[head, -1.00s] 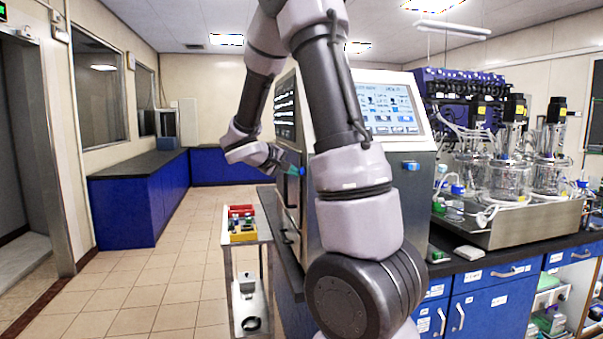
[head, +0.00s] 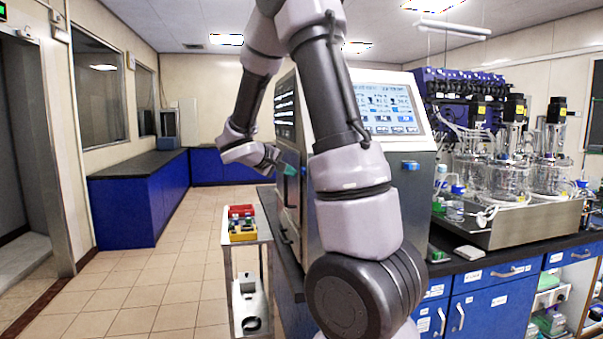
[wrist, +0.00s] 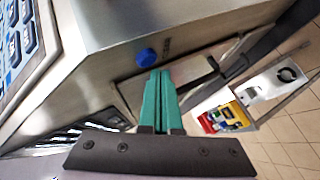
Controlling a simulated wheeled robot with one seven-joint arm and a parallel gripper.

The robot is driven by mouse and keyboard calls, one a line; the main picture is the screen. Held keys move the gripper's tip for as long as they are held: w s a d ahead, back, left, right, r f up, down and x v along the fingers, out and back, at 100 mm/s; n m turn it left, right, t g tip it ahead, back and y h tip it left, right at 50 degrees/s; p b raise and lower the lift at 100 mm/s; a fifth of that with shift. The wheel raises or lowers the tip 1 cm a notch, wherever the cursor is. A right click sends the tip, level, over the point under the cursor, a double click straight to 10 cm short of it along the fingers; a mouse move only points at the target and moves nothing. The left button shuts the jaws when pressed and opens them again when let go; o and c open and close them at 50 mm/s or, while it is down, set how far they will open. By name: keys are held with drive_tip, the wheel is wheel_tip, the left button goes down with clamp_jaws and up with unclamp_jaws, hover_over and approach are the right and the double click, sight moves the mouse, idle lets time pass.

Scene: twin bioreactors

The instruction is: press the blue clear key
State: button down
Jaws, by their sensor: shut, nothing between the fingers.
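The blue clear key (wrist: 146,57) shows in the wrist view as a round blue button on a steel cabinet face, beside small dark lettering. My gripper (wrist: 160,74) has teal fingers shut together and empty. Its tips are just below the key in the wrist picture; I cannot tell how much depth lies between them. In the head view my gripper (head: 289,170) is at the cabinet's left face, and I cannot make out the key there.
The steel cabinet (head: 410,215) carries a lit touchscreen (head: 388,108) and another blue button (head: 410,165) on its right face. A handle (wrist: 212,66) is near the fingers. A trolley (head: 243,243) with coloured items stands left. Tiled floor beyond is clear.

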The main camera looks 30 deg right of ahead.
drive_tip(key=shift+w+a, duration=0.1)
drive_tip(key=shift+a, duration=0.1)
drive_tip(key=a, duration=0.2)
drive_tip(key=w+a, duration=0.1)
drive_tip(key=a, duration=0.1)
drive_tip(key=shift+w+a, duration=0.1)
drive_tip(key=shift+a, duration=0.2)
idle(0.9)
drive_tip(key=s+r+m+g+y, duration=0.25)
drive_tip(key=s+y, duration=0.25)
drive_tip(key=s, duration=0.9)
drive_tip(key=s+a+r+m+t+y, duration=0.1)
drive_tip(key=s+a+r+t+y, duration=0.1)
drive_tip(key=s+a+y, duration=0.2)
drive_tip(key=s+a+r+m+t+y, duration=0.1)
drive_tip(key=s+a+r+t+y, duration=0.1)
drive_tip(key=s+a, duration=0.6)
drive_tip(key=a+r+y, duration=0.1)
drive_tip(key=y, duration=0.1)
drive_tip(key=shift+s+m+y, duration=0.2)
drive_tip(key=shift+m+y, duration=0.15)
drive_tip(key=shift+y, duration=0.05)
